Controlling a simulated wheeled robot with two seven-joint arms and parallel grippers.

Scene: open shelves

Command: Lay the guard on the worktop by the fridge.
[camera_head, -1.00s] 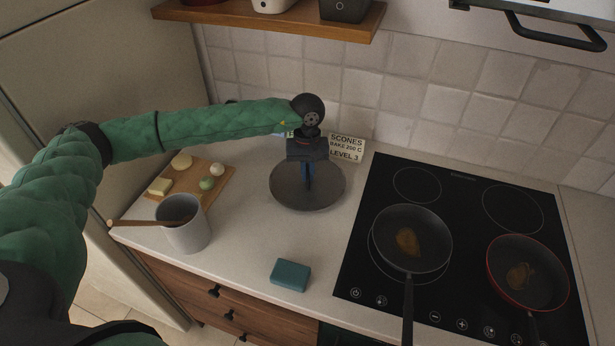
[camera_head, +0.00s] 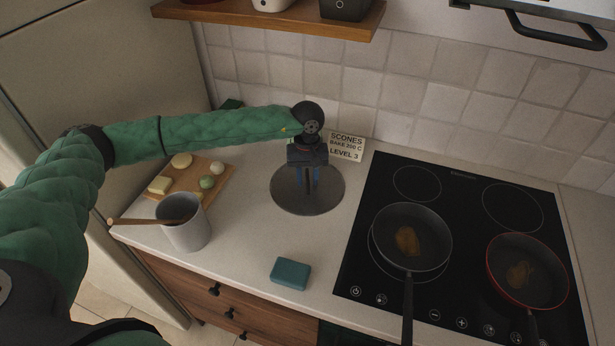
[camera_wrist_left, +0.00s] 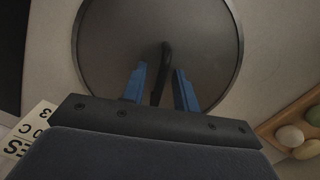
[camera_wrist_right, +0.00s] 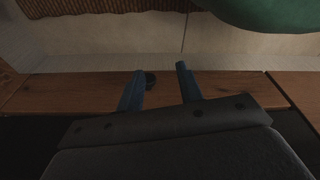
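The guard is a dark round disc (camera_head: 300,203) lying flat on the pale worktop (camera_head: 245,235), left of the hob. In the left wrist view the guard (camera_wrist_left: 112,42) shows its rim and a thin black upright handle (camera_wrist_left: 164,65). My left gripper (camera_head: 308,184) points down over the guard's middle. In the left wrist view its blue fingers (camera_wrist_left: 160,82) stand apart on either side of the handle, with gaps visible. My right gripper (camera_wrist_right: 160,70) is open and empty, low in front of the wooden drawer fronts. The fridge (camera_head: 110,75) stands at the left end of the worktop.
A wooden board (camera_head: 212,190) with several food pieces and a grey crock (camera_head: 185,236) with a wooden spoon stand left of the guard. A teal sponge (camera_head: 290,274) lies in front. A recipe card (camera_head: 346,147) stands behind. Right is the hob (camera_head: 460,190) with two pans.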

